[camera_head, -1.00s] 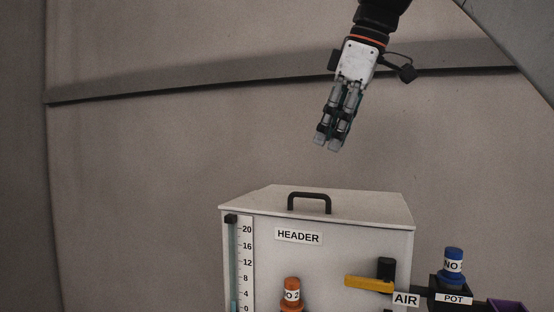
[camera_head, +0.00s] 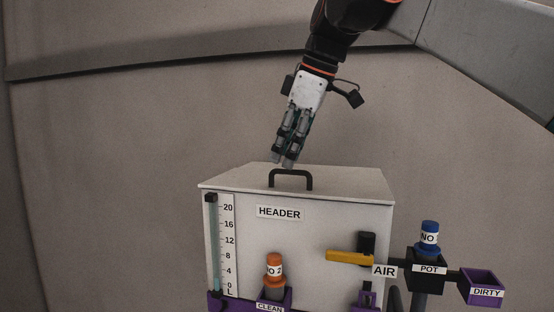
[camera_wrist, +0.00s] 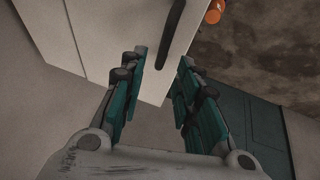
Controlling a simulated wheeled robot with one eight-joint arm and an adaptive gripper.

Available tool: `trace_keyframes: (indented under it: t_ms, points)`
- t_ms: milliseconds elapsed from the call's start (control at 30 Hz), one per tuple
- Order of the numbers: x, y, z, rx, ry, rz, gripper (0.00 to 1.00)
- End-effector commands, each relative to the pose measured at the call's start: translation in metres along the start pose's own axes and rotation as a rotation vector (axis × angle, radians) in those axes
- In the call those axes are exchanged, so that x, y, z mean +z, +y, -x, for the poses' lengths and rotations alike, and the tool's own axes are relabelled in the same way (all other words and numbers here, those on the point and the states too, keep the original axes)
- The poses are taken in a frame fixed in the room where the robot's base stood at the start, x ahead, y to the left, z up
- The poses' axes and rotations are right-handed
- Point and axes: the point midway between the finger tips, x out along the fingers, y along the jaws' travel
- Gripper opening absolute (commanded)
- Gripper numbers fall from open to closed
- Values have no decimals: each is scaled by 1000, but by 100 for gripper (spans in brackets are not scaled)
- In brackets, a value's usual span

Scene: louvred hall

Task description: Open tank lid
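The white tank (camera_head: 340,225), labelled HEADER, stands in the lower middle of the head view. Its flat lid (camera_head: 350,180) is down and carries a black arched handle (camera_head: 291,173). My gripper (camera_head: 285,162) points down just above and slightly left of the handle's middle. In the wrist view the fingers of my gripper (camera_wrist: 163,62) are apart with nothing between them. The dark handle (camera_wrist: 181,35) lies just beyond the fingertips, over the pale lid (camera_wrist: 97,22). I cannot tell whether a fingertip touches the lid or handle.
A level gauge (camera_head: 212,245) is on the tank's front left. An orange-capped bottle (camera_head: 274,268) stands in a purple CLEAN holder. A yellow lever (camera_head: 349,257) sits by the AIR label. A blue-capped bottle (camera_head: 429,238) is in the POT holder, beside a purple DIRTY bin (camera_head: 482,287).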

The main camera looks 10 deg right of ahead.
Motion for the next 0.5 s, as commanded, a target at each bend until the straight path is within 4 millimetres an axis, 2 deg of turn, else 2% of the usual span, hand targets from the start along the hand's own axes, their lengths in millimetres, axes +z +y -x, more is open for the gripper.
trace_keyframes:
  t_ms: [200, 500]
  points:
    - [0, 0, -22, 0, 0, 0, 30]
    - [0, 0, -28, 0, -1, 0, 30]
